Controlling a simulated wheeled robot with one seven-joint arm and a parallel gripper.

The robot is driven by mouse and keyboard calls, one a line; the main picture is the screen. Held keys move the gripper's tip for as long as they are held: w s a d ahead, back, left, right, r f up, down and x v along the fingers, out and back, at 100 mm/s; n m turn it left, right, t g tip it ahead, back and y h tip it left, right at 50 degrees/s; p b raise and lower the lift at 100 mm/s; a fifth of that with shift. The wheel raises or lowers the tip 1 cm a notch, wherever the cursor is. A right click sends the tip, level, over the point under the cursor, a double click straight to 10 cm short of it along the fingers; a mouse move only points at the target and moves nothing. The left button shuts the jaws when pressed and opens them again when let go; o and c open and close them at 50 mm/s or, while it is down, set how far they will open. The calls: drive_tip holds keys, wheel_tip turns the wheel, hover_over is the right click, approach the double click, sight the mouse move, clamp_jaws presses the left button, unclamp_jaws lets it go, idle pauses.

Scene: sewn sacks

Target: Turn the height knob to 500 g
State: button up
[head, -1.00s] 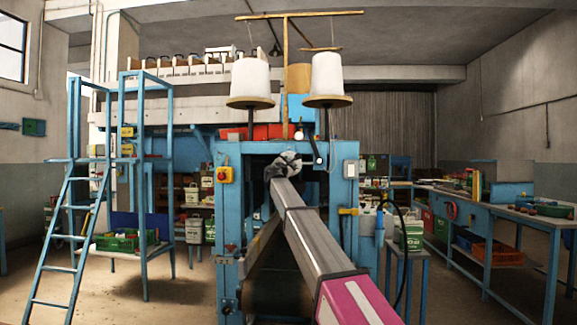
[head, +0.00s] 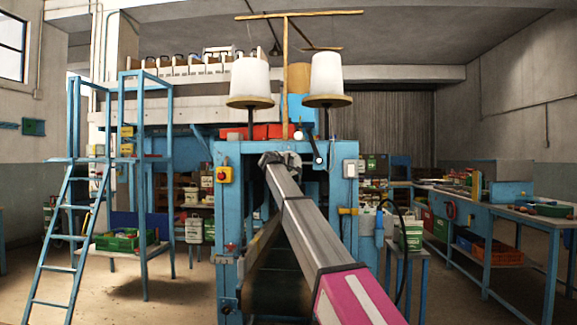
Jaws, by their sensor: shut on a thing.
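My arm runs from the lower right up to the upper opening of the blue machine frame. My gripper (head: 279,158) is at its far end, just under the frame's top beam. Only a small grey part of the wrist end shows. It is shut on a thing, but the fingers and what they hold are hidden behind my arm. I cannot make out the height knob or any 500 g mark in this view.
The blue machine frame (head: 228,200) carries two white thread cones (head: 249,77) on top. A blue ladder (head: 70,235) stands at the left. A small table with a canister (head: 409,236) is right of the frame. A workbench (head: 530,219) is farther right. Floor is free at left.

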drive_tip(key=m+g+y, duration=0.1)
drive_tip(key=m, duration=0.2)
drive_tip(key=shift+f, duration=0.15)
drive_tip(key=m+g+y, duration=0.1)
drive_tip(key=m, duration=0.2)
drive_tip(key=shift+s, duration=0.1)
drive_tip(key=m+y, duration=0.3)
drive_tip(key=m, duration=0.1)
drive_tip(key=shift+f+y, duration=0.1)
drive_tip(key=shift+y, duration=0.2)
drive_tip(key=m+y, duration=0.1)
drive_tip(key=m, duration=0.1)
drive_tip(key=shift+m+y, duration=0.3)
drive_tip(key=shift+m, duration=0.1)
drive_tip(key=shift+a+m+y, duration=0.1)
drive_tip(key=shift+m+y, duration=0.8)
drive_tip(key=shift+m, duration=0.3)
drive_tip(key=m+y, duration=0.1)
drive_tip(key=m, duration=0.2)
drive_tip(key=shift+t+y, duration=0.3)
drive_tip(key=shift+y, duration=0.1)
drive_tip(key=shift+a+m+t+y, duration=0.1)
drive_tip(key=shift+m+t+y, duration=0.3)
drive_tip(key=shift+m, duration=0.5)
drive_tip(key=o, duration=0.9)
